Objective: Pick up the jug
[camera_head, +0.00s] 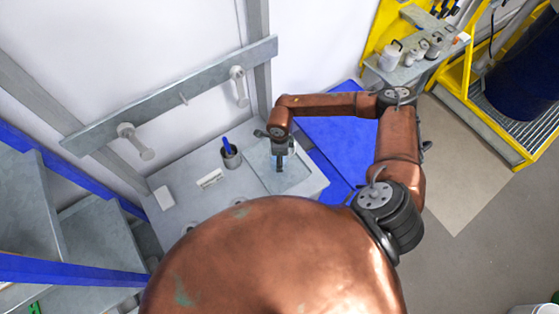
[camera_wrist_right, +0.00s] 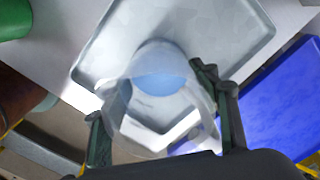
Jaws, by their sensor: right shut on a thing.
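A translucent jug (camera_wrist_right: 130,68) with a round light blue patch inside shows in the right wrist view. My right gripper (camera_wrist_right: 162,115) has one dark finger on each side of it and is shut on it. In the head view my right gripper (camera_head: 279,158) points down over the grey tray (camera_head: 262,180) at the table's right end, and the jug is mostly hidden there. The tray also shows behind the jug in the wrist view (camera_wrist_right: 215,38). I cannot tell whether the jug touches the tray. My left gripper is not in view.
A cup (camera_head: 231,158) with a blue pen, a white label-like piece (camera_head: 210,179) and a white block (camera_head: 164,197) are on the grey table (camera_head: 195,205). A blue panel (camera_head: 345,140) lies right of it. A shelf (camera_head: 405,70) with several bottles is farther right.

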